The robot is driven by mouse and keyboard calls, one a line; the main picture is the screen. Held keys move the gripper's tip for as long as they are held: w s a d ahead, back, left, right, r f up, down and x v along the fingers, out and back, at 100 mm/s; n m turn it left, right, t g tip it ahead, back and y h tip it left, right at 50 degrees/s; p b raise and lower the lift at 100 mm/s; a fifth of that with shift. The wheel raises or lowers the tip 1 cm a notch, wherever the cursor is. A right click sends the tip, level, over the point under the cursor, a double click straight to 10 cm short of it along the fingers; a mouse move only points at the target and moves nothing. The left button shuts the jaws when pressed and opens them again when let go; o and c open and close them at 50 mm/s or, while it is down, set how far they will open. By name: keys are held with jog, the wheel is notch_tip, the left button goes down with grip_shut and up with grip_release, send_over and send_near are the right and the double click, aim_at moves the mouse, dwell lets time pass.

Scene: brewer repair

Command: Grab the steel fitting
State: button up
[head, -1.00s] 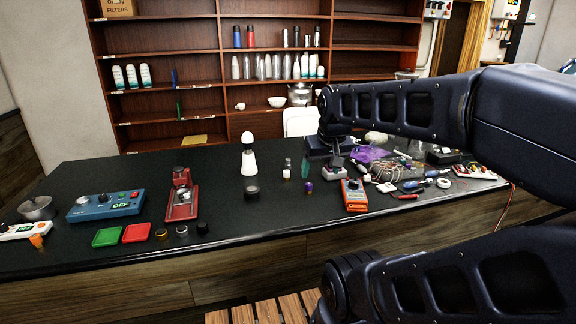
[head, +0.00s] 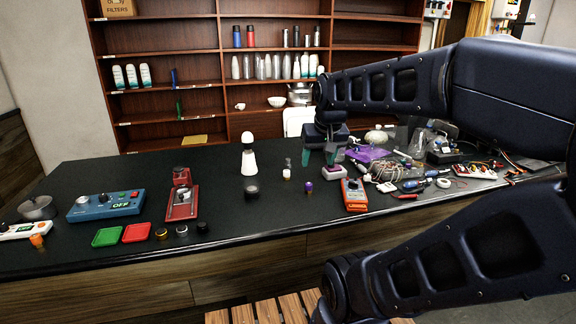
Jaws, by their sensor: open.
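The steel fitting (head: 182,230) is a small silvery ring-like piece. It stands on the dark counter near the front edge, between a brass fitting (head: 161,234) and a black fitting (head: 202,228). My gripper (head: 321,162) is open, pointing down over the right half of the counter, well to the right of the steel fitting and farther back. Nothing shows between its fingers, though they are small and partly blurred against the clutter.
Near the fittings lie a red tray (head: 136,232), a green tray (head: 106,236) and a red stand (head: 182,202). A white-and-black bottle (head: 249,166) stands mid-counter. An orange meter (head: 354,194) and cluttered tools lie right. Counter between fittings and meter is mostly clear.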

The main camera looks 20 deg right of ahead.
jog(key=w+d+r+m+g, duration=0.1)
jog(key=w+r+m, duration=0.1)
jog(key=w, duration=0.5)
jog(key=w+r+m, duration=0.2)
jog(key=w+r, duration=0.1)
jog(key=w, duration=0.4)
jog(key=m+g, duration=0.4)
jog(key=m, duration=0.7)
send_over(288, 159)
jog(key=w, duration=0.1)
notch_tip(288, 159, down, 22)
jog(key=shift+w+f+m, duration=0.15)
jog(key=shift+f+m, duration=0.15)
jog(key=shift+f, duration=0.25)
jog(key=f, duration=0.7)
jog(key=s+f, duration=0.1)
jog(key=f, duration=0.2)
jog(key=shift+f, duration=0.25)
jog(key=c, duration=1.1)
